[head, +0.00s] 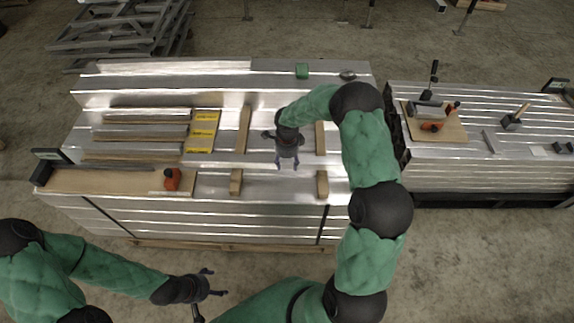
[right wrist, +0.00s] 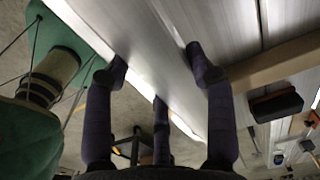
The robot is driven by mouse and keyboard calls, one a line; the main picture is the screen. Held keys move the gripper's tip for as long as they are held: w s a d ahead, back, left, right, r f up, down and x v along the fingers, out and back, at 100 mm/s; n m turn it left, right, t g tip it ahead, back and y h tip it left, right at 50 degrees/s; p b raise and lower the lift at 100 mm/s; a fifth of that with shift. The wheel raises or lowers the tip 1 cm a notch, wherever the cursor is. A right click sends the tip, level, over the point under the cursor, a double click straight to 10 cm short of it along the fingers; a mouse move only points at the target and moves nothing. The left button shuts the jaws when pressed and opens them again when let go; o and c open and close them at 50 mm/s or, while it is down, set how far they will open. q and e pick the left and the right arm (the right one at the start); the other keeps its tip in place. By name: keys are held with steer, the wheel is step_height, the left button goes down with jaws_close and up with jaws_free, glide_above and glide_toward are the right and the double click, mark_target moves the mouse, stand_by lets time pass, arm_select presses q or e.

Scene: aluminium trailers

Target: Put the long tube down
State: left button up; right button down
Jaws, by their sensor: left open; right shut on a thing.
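The long tube is a bright silver aluminium length. In the head view the tube (head: 262,163) crosses two wooden battens (head: 243,130) on top of the near aluminium stack. My right gripper (head: 287,164) points down at it and is shut on it. In the right wrist view the tube (right wrist: 140,55) runs slantwise between my fingers, close to a batten (right wrist: 275,66). I cannot tell whether it touches the battens or hangs just above them. My left gripper (head: 214,283) is open and empty, low in front of the stack.
Several shorter bars (head: 148,115) and yellow-marked pieces (head: 203,130) lie left on the stack. A red tool (head: 172,180) sits on a board there. A green object (head: 302,71) stands at the back. A second stack (head: 480,180) at right holds a tool board (head: 450,127).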

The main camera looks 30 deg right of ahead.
steer(key=shift+w+d+f, duration=0.1)
steer(key=shift+w+f, duration=0.05)
steer(key=shift+f, duration=0.6)
steer(key=shift+r, duration=0.1)
steer(key=shift+f+b, duration=0.3)
steer(key=shift+b, duration=0.1)
steer(key=shift+f+b, duration=0.3)
steer(key=shift+b, duration=0.1)
steer(key=shift+c, duration=2.1)
jaws_free()
steer(key=shift+f, duration=0.1)
